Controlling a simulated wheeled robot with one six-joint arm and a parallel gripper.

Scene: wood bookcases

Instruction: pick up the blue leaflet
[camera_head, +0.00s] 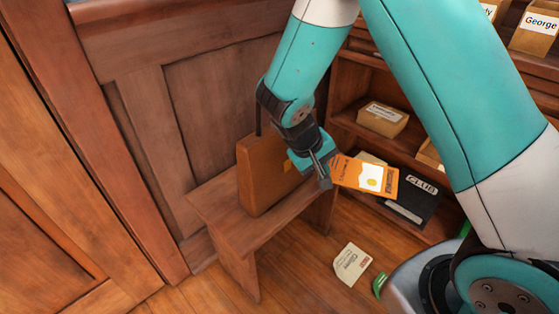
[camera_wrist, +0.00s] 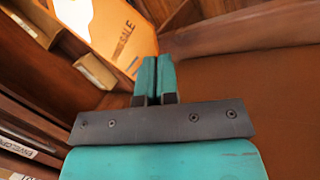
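I see no blue leaflet in either view. My gripper (camera_head: 324,181) points down over the right end of a wooden bench. In the wrist view its two teal fingers (camera_wrist: 157,76) are nearly together, with a thin dark line between them. The short edge of an orange leaflet (camera_head: 349,173) with a white panel and yellow disc meets the fingertips in both views, so they appear shut on it. It also shows in the wrist view (camera_wrist: 112,32), reading "SALE". The exact contact is hidden behind the fingers.
The bench (camera_head: 226,212) holds an upright brown case (camera_head: 262,178) beside my gripper. A black "CLUB" folder (camera_head: 421,196) lies on the low shelf at right. A cream leaflet (camera_head: 351,263) lies on the floor. A labelled cardboard box (camera_head: 382,122) stands on the shelf above.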

